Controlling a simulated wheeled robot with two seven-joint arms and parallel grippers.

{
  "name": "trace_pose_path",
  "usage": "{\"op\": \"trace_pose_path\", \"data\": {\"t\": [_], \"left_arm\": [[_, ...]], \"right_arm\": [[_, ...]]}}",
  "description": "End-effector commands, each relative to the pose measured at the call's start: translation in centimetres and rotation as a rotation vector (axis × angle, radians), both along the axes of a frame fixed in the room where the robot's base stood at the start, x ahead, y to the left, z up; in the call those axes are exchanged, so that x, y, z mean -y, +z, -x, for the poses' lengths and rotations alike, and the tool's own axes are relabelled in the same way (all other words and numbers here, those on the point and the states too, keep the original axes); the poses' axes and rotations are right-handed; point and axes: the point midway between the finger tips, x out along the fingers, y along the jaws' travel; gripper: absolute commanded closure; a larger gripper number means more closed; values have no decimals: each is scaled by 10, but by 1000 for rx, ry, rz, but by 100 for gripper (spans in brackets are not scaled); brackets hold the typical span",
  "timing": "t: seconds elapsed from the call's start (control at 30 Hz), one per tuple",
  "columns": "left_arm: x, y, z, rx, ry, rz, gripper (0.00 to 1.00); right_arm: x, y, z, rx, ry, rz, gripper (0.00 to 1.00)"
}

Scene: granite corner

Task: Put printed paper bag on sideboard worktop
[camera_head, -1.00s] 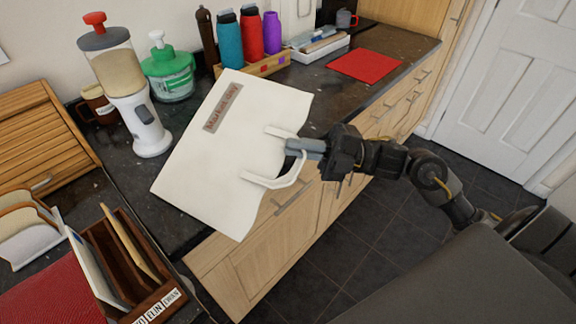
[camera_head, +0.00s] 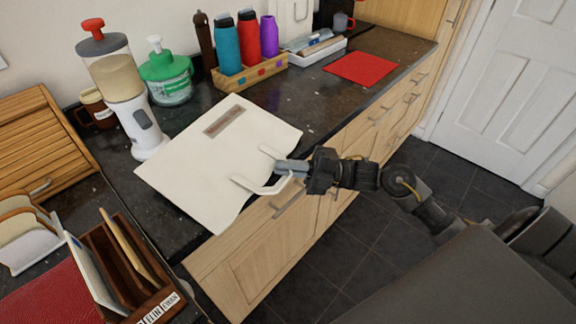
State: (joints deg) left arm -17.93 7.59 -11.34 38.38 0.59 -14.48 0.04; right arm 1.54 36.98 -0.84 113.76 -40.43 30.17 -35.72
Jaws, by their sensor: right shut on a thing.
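The printed paper bag (camera_head: 200,170) is white with a brown label and two white handles. It lies nearly flat at the front edge of the dark sideboard worktop (camera_head: 300,101), its handle end hanging out past the edge. Whether its underside touches the worktop cannot be told. My right gripper (camera_head: 283,167) is at the handle end of the bag, shut on a handle, with its arm coming in from the right. My left gripper is not in view.
A dispenser (camera_head: 123,88), a green-lidded jar (camera_head: 167,78) and a bottle rack (camera_head: 250,75) stand behind the bag. A red mat (camera_head: 361,67) lies to the right. A wooden letter rack (camera_head: 125,268) is at the lower left. Bare worktop lies between bag and mat.

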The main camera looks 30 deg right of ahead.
Motion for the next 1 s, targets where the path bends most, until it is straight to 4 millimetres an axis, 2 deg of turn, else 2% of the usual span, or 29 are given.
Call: {"op": "trace_pose_path", "data": {"t": [0.03, 0.13, 0.47, 0.57, 0.93, 1.0], "left_arm": [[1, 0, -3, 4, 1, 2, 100], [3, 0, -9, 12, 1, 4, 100], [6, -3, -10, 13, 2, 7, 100], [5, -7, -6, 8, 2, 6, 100], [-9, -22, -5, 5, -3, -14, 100], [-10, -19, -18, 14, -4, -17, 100]], "right_arm": [[0, 0, 0, 0, -1, 1, 93], [0, 0, 0, 0, -1, 1, 81], [6, -2, 2, 0, -2, 1, 81], [18, -8, 7, -2, -1, 3, 81], [84, -26, 36, -3, -1, 2, 81], [93, -28, 40, -2, -1, 2, 81]]}}
